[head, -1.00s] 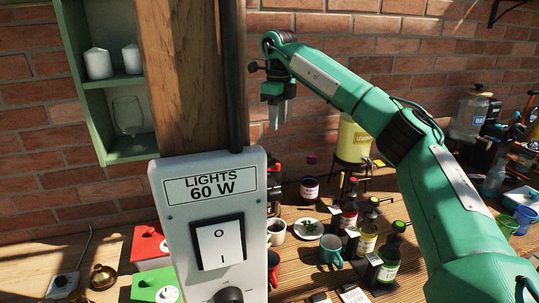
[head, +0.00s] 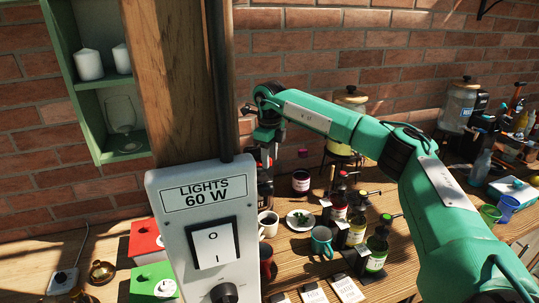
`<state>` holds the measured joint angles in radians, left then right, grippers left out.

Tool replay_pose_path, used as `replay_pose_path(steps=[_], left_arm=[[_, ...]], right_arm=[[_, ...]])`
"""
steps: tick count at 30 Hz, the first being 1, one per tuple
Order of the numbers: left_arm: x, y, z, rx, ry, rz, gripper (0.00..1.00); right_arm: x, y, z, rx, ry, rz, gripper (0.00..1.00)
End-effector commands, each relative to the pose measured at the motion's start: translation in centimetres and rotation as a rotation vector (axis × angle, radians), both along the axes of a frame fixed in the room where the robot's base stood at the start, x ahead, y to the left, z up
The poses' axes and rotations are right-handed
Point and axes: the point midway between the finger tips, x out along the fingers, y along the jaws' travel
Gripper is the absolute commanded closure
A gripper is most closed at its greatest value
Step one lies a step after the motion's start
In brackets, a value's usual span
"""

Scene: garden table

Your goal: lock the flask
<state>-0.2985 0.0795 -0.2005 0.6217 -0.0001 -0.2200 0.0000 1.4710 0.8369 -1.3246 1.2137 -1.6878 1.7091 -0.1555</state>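I cannot make out the flask for certain in the head view. My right gripper (head: 266,152) points down beside the wooden post, just above the right edge of the lights switch box. Its fingers are small and dark against the things behind, so their opening cannot be told. A dark object (head: 265,186) stands below it, partly hidden by the switch box; I cannot tell what it is or whether the gripper touches it. My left gripper is out of view.
The lights switch box (head: 201,189) and wooden post (head: 178,85) block part of the table. Sauce bottles (head: 377,249), a teal mug (head: 322,241) and a plate (head: 300,219) crowd the middle. A yellow dispenser (head: 349,101) stands behind my arm.

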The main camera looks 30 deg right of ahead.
Motion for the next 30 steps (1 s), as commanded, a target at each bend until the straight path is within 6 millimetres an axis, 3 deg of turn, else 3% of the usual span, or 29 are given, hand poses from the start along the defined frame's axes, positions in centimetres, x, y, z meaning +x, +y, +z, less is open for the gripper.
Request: replay_pose_path(steps=[4,10,20,30], left_arm=[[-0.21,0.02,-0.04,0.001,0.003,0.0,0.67],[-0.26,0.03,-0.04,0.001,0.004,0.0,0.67],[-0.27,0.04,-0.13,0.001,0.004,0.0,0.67],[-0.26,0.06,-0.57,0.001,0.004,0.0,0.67]], right_arm=[[0.0,-0.01,0.0,0.0,0.0,0.0,0.64],[0.01,-0.01,0.03,0.0,0.0,0.0,1.0],[-0.06,0.05,0.01,0.0,-0.001,-0.026,1.0],[-0.58,0.51,-0.02,0.001,-0.001,-0.225,1.0]])
